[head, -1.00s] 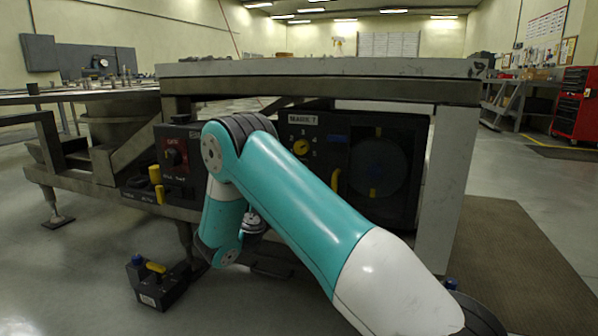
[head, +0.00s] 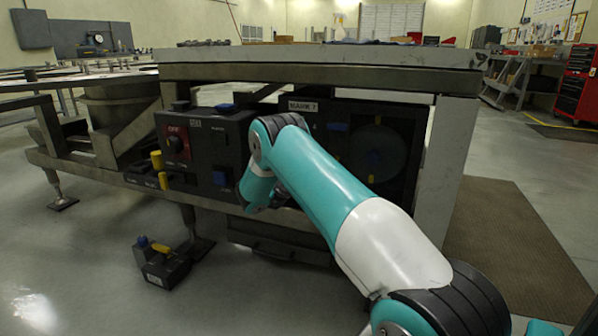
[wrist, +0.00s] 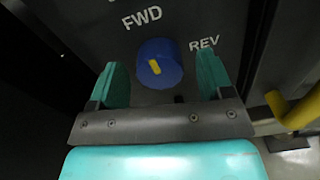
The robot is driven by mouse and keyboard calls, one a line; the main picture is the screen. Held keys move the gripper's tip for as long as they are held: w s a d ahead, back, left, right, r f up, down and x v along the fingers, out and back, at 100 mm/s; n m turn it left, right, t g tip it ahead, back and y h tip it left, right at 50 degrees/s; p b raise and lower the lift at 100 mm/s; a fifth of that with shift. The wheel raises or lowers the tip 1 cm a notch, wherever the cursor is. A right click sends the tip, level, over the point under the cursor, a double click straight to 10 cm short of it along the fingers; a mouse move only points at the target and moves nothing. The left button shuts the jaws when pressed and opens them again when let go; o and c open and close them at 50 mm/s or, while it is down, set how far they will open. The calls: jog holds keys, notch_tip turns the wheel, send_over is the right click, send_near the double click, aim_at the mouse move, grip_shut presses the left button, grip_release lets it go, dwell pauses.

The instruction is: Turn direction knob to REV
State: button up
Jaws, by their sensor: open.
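The direction knob (wrist: 158,64) is a round blue knob with a yellow pointer mark in the wrist view. The mark slants up and left, toward the FWD label (wrist: 142,18); the REV label (wrist: 204,43) is to the right of the knob. My gripper (wrist: 163,60) is open, with one teal finger on each side of the knob. Gaps show between the fingers and the knob, and I cannot tell the depth between them. In the head view my arm covers part of the dark control panel (head: 200,145), and my fingers are hidden.
Yellow handles (head: 158,160) stick out at the panel's left. A yellow bar (wrist: 295,108) is at the right in the wrist view. A heavy grey tabletop (head: 320,58) overhangs the panel.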

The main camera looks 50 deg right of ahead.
jog(key=shift+d, duration=0.1)
jog(key=c, duration=0.9)
jog(key=shift+c, duration=0.2)
jog(key=shift+m, duration=0.4)
jog(key=m+p, duration=0.1)
jog(key=m, duration=0.7)
jog(key=shift+s+f+p, duration=0.1)
jog(key=shift+p, duration=0.2)
jog(key=m, duration=0.4)
jog(key=shift+f+m+b, duration=0.1)
jog(key=shift+m+b, duration=0.25)
jog(key=shift+m, duration=0.05)
jog(key=shift+m+b, duration=0.5)
jog(key=shift+m, duration=1.5)
